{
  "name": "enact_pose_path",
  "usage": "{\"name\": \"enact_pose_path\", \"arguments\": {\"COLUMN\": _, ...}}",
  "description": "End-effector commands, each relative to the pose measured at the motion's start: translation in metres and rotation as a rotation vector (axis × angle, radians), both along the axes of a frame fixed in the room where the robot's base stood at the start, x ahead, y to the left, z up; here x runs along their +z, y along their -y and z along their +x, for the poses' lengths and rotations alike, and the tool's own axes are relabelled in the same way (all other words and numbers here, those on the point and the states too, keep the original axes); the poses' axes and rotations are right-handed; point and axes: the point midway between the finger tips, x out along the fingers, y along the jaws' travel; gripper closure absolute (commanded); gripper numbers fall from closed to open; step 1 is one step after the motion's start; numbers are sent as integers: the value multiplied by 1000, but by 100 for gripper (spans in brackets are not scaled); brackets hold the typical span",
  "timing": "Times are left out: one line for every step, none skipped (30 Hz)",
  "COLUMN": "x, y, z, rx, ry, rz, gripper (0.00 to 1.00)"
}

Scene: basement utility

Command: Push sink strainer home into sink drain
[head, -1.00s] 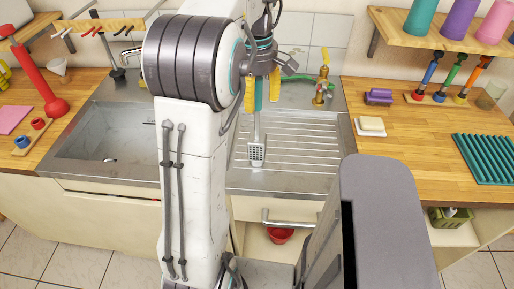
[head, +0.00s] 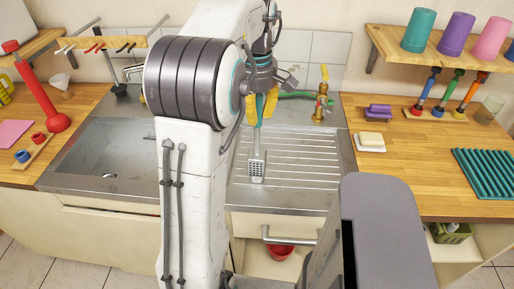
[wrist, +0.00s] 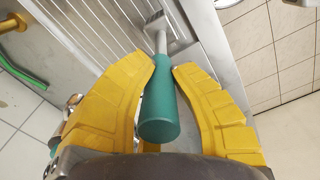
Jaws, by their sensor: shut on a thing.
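My gripper (head: 259,106) is shut on the teal handle of a slotted turner (head: 257,170). In the wrist view, the yellow fingers (wrist: 165,68) close on both sides of the teal handle (wrist: 160,112), and the grey head points away over the ridged drainboard. In the head view the turner hangs head down over the drainboard; I cannot tell whether it touches. The steel sink basin (head: 88,158) lies to the left, partly hidden behind my arm. A small pale and dark spot (head: 108,175) on its floor may be the drain or strainer; it is too small to tell.
The ridged drainboard (head: 310,172) is otherwise clear. A brass tap (head: 321,103) with a green hose stands behind it. Soap on a dish (head: 371,142) and a teal rack (head: 487,172) are on the right counter.

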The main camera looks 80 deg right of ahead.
Motion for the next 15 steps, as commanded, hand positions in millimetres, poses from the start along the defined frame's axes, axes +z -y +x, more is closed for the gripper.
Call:
{"name": "enact_pose_path", "arguments": {"x": -1, "y": 0, "z": 0, "rx": 0, "ry": 0, "rz": 2, "gripper": 100}}
{"name": "enact_pose_path", "arguments": {"x": -1, "y": 0, "z": 0, "rx": 0, "ry": 0, "rz": 2, "gripper": 100}}
{"name": "enact_pose_path", "arguments": {"x": 0, "y": 0, "z": 0, "rx": 0, "ry": 0, "rz": 2, "gripper": 100}}
{"name": "enact_pose_path", "arguments": {"x": 0, "y": 0, "z": 0, "rx": 0, "ry": 0, "rz": 2, "gripper": 100}}
{"name": "enact_pose_path", "arguments": {"x": 1, "y": 0, "z": 0, "rx": 0, "ry": 0, "rz": 2, "gripper": 100}}
{"name": "enact_pose_path", "arguments": {"x": 3, "y": 0, "z": 0, "rx": 0, "ry": 0, "rz": 2, "gripper": 100}}
{"name": "enact_pose_path", "arguments": {"x": 4, "y": 0, "z": 0, "rx": 0, "ry": 0, "rz": 2, "gripper": 100}}
{"name": "enact_pose_path", "arguments": {"x": 6, "y": 0, "z": 0, "rx": 0, "ry": 0, "rz": 2, "gripper": 100}}
{"name": "enact_pose_path", "arguments": {"x": 9, "y": 0, "z": 0, "rx": 0, "ry": 0, "rz": 0, "gripper": 100}}
{"name": "enact_pose_path", "arguments": {"x": 11, "y": 1, "z": 0, "rx": 0, "ry": 0, "rz": 0, "gripper": 100}}
{"name": "enact_pose_path", "arguments": {"x": 13, "y": 1, "z": 0, "rx": 0, "ry": 0, "rz": 0, "gripper": 100}}
{"name": "enact_pose_path", "arguments": {"x": 17, "y": 0, "z": 0, "rx": 0, "ry": 0, "rz": 0, "gripper": 100}}
{"name": "enact_pose_path", "arguments": {"x": 19, "y": 0, "z": 0, "rx": 0, "ry": 0, "rz": -1, "gripper": 100}}
{"name": "enact_pose_path", "arguments": {"x": 22, "y": 1, "z": 0, "rx": 0, "ry": 0, "rz": -1, "gripper": 100}}
{"name": "enact_pose_path", "arguments": {"x": 25, "y": 0, "z": 0, "rx": 0, "ry": 0, "rz": 0, "gripper": 100}}
